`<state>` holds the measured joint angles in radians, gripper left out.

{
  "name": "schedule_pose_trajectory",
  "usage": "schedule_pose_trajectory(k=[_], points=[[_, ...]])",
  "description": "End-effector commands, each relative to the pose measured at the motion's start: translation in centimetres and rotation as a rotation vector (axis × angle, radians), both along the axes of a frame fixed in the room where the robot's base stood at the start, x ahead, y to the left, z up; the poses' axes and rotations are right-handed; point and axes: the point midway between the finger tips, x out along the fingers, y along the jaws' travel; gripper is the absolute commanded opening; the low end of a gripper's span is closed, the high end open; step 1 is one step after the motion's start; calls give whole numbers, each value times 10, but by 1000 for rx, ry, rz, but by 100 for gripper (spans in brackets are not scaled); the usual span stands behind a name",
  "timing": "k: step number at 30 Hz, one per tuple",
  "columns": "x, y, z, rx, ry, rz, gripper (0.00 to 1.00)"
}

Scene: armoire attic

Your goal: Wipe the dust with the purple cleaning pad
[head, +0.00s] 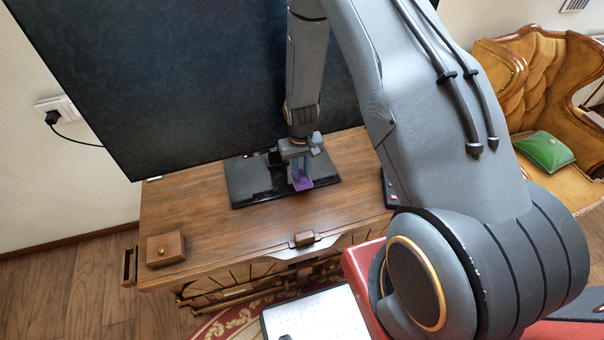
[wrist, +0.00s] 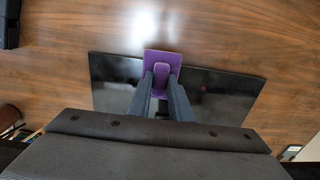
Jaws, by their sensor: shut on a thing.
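My gripper (head: 299,170) is shut on the purple cleaning pad (head: 304,184), holding it by its raised middle grip. In the wrist view the pad (wrist: 163,62) sits between the fingertips (wrist: 161,82). The pad is at the glossy black base plate (head: 258,184) on the wooden cabinet top (head: 205,211), below the large dark screen. In the wrist view it overlaps the edge of the plate. I cannot tell whether it touches the surface. No dust can be made out clearly in either view.
The large dark screen (head: 200,80) stands right behind my gripper. A small wooden box (head: 166,249) sits at the cabinet's front left corner. A green pouch (head: 545,150) lies on the tan armchair at the right.

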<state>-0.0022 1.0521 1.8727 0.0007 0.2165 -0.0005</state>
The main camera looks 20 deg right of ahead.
Motion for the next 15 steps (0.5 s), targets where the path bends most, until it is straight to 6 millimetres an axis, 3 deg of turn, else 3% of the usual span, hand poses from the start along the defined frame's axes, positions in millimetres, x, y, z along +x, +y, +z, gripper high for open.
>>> schedule_pose_trajectory(k=[9,15], points=[[0,-1,31,0,0,-2,0],[0,-1,41,0,0,-2,0]])
